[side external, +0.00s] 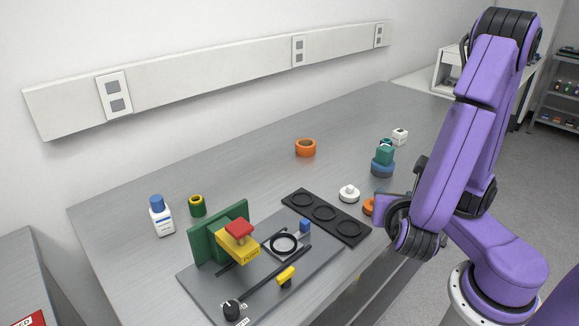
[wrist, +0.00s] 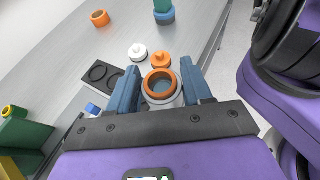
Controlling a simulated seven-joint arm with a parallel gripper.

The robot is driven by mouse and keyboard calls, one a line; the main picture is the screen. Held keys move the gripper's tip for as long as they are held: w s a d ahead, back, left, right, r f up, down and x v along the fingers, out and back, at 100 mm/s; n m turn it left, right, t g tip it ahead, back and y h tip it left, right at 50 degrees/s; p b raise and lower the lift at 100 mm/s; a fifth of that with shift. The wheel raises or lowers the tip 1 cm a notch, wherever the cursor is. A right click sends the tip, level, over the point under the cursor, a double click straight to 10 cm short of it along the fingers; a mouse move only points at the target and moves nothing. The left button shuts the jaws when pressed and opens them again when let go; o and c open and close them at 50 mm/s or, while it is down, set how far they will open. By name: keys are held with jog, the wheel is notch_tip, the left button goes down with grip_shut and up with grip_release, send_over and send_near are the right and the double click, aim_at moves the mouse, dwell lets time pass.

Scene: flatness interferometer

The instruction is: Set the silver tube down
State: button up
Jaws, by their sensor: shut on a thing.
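The silver tube (wrist: 163,102) shows in the wrist view as a short pale grey cylinder with an orange ring (wrist: 158,76) at its top. My gripper (wrist: 161,88) is shut on it, with one blue finger on each side. The tube looks upright; I cannot tell whether its lower end touches anything. A black plate with three round recesses (side external: 344,226) lies on the bench to the left of my gripper, and the recesses look empty. Part of this plate shows in the wrist view (wrist: 88,87).
A white knobbed piece (side external: 349,194) and an orange one (side external: 368,207) stand by the plate. An orange ring (side external: 305,148) and a teal-and-blue stack (side external: 383,165) stand behind. The green-and-yellow fixture (side external: 205,244), a bottle (side external: 161,217) and a green ring (side external: 197,207) are left.

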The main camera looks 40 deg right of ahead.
jog(key=w+d, duration=0.3)
jog(key=w, duration=2.1)
jog(key=w+d, duration=0.7)
jog(key=w+f, duration=0.3)
jog(key=w, duration=0.1)
jog(key=w+d+f, duration=0.1)
jog(key=w+f, duration=0.2)
jog(key=w, duration=0.2)
jog(key=w+d+f, duration=0.1)
jog(key=w+f, duration=0.2)
jog(key=w, duration=0.1)
jog(key=shift+w+d+f, duration=0.1)
jog(key=shift+w, duration=0.2)
jog(key=shift+w+f, duration=0.15)
jog(key=shift+f, duration=0.05)
jog(key=shift+w+f, duration=0.1)
jog(key=shift+f, duration=1.55)
jog(key=shift+f, duration=0.1)
